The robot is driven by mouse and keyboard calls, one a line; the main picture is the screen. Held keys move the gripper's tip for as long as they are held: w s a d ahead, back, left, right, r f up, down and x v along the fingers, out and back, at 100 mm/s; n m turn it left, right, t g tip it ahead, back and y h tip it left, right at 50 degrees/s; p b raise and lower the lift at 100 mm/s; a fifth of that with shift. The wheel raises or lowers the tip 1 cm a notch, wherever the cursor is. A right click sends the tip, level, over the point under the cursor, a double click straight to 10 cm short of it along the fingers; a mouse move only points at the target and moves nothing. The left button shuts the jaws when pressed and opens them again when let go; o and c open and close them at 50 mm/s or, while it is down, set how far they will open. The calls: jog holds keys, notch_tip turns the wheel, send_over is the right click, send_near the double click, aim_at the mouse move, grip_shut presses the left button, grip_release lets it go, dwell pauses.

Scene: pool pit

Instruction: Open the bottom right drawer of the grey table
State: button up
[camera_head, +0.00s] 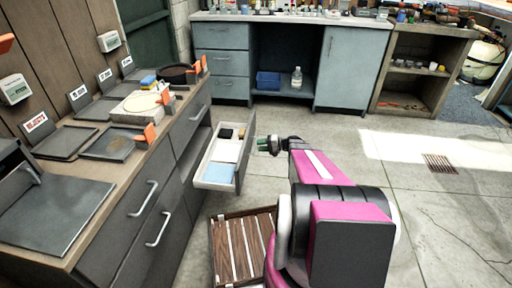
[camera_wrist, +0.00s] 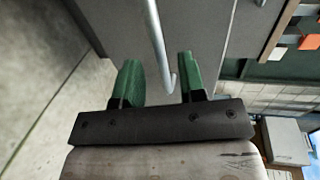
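The grey table (camera_head: 127,190) runs along the left with dark drawer fronts and pale bar handles. Its lower drawer at the far right end (camera_head: 243,157) stands pulled out, showing white, blue and black items inside. My gripper (camera_head: 262,145) is just in front of that drawer's front panel, in the head view. In the wrist view my gripper (camera_wrist: 158,82) has its two green fingers apart. The metal bar handle (camera_wrist: 157,40) passes between them, with visible gaps on both sides. The drawer's grey front (camera_wrist: 195,30) fills the view beyond. The handle is hard to see in the head view.
A slatted brown wooden crate (camera_head: 240,250) stands on the floor below the open drawer, left of my arm. A grey workbench (camera_head: 222,62) and wooden shelf (camera_head: 423,70) are at the back. The concrete floor to the right is clear, with a drain grate (camera_head: 440,164).

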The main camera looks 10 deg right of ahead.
jog(key=v, duration=0.7)
dwell(0.3)
jog(key=s+a+r+n+g+h, duration=0.25)
jog(key=s+a+g+h, duration=0.3)
jog(key=s+a, duration=0.45)
jog(key=s+a+r+n+h, duration=0.1)
jog(key=s+a+r+h, duration=0.1)
jog(key=s+r+h, duration=0.5)
jog(key=s+h, duration=0.2)
jog(key=s, duration=0.1)
jog(key=shift+s, duration=0.25)
jog(key=shift+a+n, duration=0.2)
jog(key=shift+n, duration=0.05)
dwell(0.7)
